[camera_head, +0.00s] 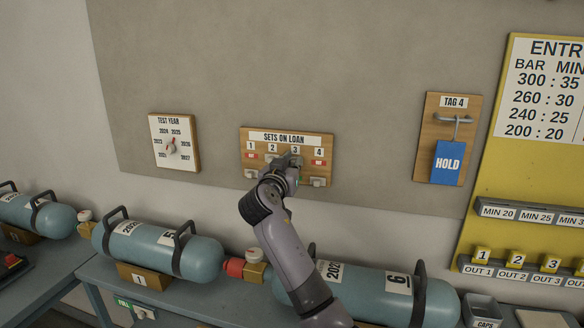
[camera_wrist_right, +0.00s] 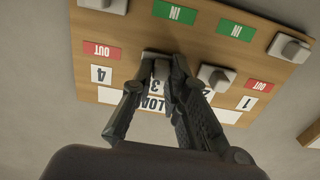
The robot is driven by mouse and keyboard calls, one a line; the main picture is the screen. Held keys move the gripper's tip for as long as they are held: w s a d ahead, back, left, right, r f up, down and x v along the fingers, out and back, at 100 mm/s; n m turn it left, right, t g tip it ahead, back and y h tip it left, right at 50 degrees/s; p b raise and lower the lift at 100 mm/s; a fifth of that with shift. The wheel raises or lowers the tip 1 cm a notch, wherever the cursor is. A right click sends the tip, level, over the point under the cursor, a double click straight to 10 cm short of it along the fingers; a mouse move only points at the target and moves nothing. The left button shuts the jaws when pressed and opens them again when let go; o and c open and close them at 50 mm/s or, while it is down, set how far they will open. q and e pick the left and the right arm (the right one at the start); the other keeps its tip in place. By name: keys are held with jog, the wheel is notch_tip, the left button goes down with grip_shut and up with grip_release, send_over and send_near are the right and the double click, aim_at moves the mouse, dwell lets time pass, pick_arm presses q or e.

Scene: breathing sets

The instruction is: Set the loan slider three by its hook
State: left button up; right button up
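The SETS ON LOAN board (camera_head: 287,139) hangs on the wall with numbered columns one to four. In the right wrist view it appears upside down. Loan slider three (camera_wrist_right: 157,60) is a grey knob at the OUT end of its column; its green IN label (camera_wrist_right: 175,11) is uncovered. My right gripper (camera_head: 293,161) is at this slider, with its fingers (camera_wrist_right: 158,72) on either side of the knob, seemingly closed on it. Slider two (camera_wrist_right: 216,77) is also at its OUT end. Sliders one (camera_head: 252,174) and four (camera_head: 319,182) are at the lower, IN end. My left gripper is not visible.
A TEST YEAR dial board (camera_head: 160,133) hangs to the left. A TAG 4 board (camera_head: 435,110) with a hook and blue HOLD tag (camera_head: 447,165) hangs to the right. Blue cylinders (camera_head: 345,291) lie on the bench below. The wall around the loan board is clear.

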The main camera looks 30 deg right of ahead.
jog(key=o, duration=0.4)
jog(key=shift+a, duration=0.1)
jog(key=v, duration=1.2)
jog(key=shift+f, duration=0.15)
